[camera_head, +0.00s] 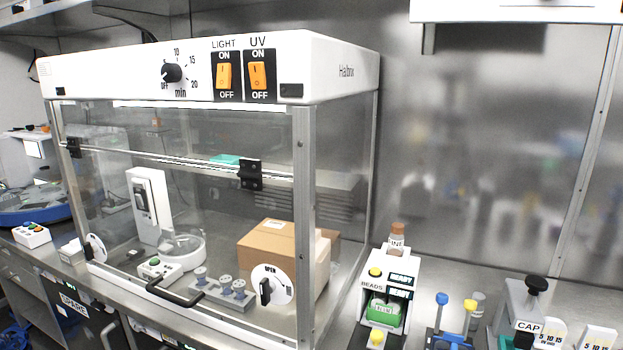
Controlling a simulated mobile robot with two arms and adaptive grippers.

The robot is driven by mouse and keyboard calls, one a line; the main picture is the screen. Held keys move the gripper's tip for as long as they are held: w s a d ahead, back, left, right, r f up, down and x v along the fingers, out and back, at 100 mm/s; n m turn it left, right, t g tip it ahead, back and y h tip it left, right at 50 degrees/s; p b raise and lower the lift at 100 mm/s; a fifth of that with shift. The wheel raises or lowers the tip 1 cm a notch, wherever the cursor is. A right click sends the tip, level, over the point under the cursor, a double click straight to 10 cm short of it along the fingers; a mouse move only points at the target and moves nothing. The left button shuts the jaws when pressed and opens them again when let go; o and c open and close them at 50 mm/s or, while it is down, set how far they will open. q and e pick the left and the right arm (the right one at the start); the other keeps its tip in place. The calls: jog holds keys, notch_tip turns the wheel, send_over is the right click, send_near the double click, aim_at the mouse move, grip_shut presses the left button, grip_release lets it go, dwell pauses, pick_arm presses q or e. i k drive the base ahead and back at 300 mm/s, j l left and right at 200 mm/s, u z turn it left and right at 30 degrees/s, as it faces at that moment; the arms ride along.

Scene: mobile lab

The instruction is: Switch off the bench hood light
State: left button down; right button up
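The bench hood (330,68) is a clear-walled cabinet with a white top panel, left of centre. The orange LIGHT rocker switch (224,76) sits on its front panel, between ON above and OFF below. I cannot tell for sure which end is pressed in. A similar orange UV switch (258,76) is just to its right. A bright white strip (200,107) shows under the panel's front edge. Neither of my grippers is in view.
A timer dial (172,73) is left of the switches. The hood's clear front has a handle (175,294) low down. Inside stands a cardboard box (270,245). A bead dispenser (385,300) and a capper (520,305) stand on the bench at right. The space before the switches looks clear.

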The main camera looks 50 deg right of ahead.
aim_at(224, 75)
jog(key=z, duration=1.25)
